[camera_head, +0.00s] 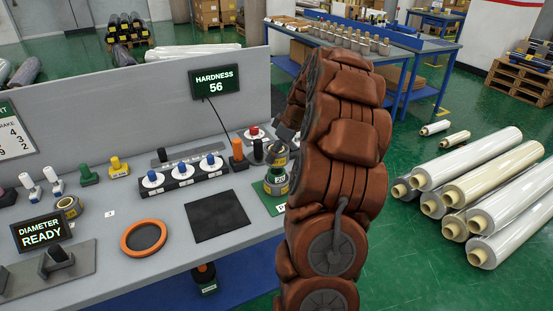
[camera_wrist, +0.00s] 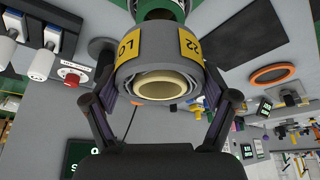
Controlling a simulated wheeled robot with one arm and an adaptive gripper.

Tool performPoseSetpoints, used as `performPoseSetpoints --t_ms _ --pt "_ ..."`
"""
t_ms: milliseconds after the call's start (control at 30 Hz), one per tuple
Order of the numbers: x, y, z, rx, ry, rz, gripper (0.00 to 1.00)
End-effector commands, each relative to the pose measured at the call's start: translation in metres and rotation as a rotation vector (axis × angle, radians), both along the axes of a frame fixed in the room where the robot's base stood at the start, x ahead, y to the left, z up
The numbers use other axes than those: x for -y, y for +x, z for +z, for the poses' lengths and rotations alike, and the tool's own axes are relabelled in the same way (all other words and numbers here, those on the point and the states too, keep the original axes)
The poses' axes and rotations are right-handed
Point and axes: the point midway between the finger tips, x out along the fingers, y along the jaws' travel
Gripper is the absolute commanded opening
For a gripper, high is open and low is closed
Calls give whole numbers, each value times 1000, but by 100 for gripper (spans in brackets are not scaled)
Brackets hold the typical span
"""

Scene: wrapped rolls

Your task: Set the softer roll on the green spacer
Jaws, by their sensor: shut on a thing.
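My gripper (camera_wrist: 161,88) is shut on a grey wrapped roll (camera_wrist: 138,68) with yellow labels and a cream core, one finger on each side. In the head view this held roll (camera_head: 277,154) is partly hidden behind my arm. Just below it is the green spacer (camera_head: 275,179), on top of another yellow-labelled roll (camera_head: 273,189). Green also shows beyond the held roll in the wrist view (camera_wrist: 160,14). I cannot tell whether the held roll touches the spacer. Another grey roll with a yellow label (camera_head: 69,207) lies at the table's left. The hardness display (camera_head: 216,80) reads 56.
A dark square mat (camera_head: 219,216) and an orange ring (camera_head: 144,236) lie on the grey table. A rack of white-and-blue knobs (camera_head: 183,175) and an orange post (camera_head: 238,153) stand left of the stack. The diameter display (camera_head: 41,232) reads READY.

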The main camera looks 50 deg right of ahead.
Motion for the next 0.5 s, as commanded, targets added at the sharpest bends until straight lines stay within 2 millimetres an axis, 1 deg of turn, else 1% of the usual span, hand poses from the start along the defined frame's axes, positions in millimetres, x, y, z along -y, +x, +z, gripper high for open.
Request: performPoseSetpoints --t_ms 300,500 --pt "-1 0 -31 -3 3 1 38" --pt "-1 0 -34 -2 1 1 38"
